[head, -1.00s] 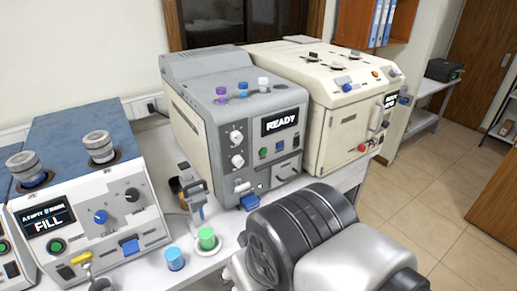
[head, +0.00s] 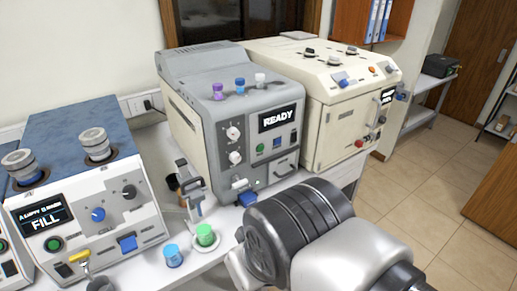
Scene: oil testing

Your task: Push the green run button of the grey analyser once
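The grey analyser (head: 195,75) stands on the bench in the middle of the head view, and its display (head: 278,117) reads READY. Its green run button (head: 260,148) is on the front panel below the display, left of a small blue button (head: 277,142). The green button is in plain sight, with nothing touching it that I can see. My arm fills the lower right foreground, in front of the analyser's lower right. My gripper is not visible, so I cannot tell where it is relative to the button.
A cream machine (head: 325,75) stands right of the analyser. A blue-topped unit (head: 75,135) showing FILL is at left. A blue-lidded cup (head: 172,255), a green-lidded cup (head: 205,236) and a grey stand-like item (head: 195,198) are on the bench between. Open floor lies at right.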

